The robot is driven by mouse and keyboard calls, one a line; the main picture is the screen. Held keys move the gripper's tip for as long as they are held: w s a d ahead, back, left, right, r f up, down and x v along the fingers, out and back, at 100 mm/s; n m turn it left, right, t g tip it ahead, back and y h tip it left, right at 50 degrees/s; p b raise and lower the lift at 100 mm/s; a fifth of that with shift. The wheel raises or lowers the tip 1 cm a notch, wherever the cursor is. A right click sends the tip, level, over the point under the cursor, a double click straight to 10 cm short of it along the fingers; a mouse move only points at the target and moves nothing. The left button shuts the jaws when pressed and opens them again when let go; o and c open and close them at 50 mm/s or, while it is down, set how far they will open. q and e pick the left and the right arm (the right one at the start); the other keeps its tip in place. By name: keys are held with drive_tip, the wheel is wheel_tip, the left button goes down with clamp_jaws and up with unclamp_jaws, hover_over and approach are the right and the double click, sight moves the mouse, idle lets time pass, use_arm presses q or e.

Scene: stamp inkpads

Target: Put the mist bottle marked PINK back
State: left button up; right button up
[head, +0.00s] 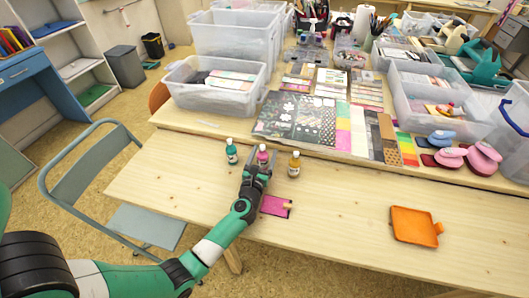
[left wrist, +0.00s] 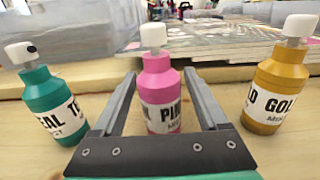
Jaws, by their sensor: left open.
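The pink mist bottle (head: 263,156) with a white cap stands upright on the wooden table between two other bottles. In the left wrist view the pink bottle (left wrist: 159,88) carries a partly hidden label starting "PIN". My left gripper (head: 258,170) is open at this bottle. Its fingers, also in the left wrist view (left wrist: 160,82), lie on either side of it with visible gaps. A teal bottle (head: 231,152) stands to the left and a gold bottle (head: 294,166) to the right. My right gripper is not in view.
A pink pad (head: 273,206) with a small wooden piece lies in front of the bottles. An orange tray (head: 411,225) lies at the right. Patterned paper sheets (head: 290,118) and clear bins (head: 215,92) stand behind. The table's front middle is mostly bare.

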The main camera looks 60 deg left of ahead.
use_arm(q)
drive_tip(key=p+v, duration=0.2)
drive_tip(key=v, duration=0.9)
drive_tip(key=shift+s+d+p, duration=0.15)
drive_tip(key=shift+d+p, duration=0.1)
drive_tip(key=shift+p, duration=0.05)
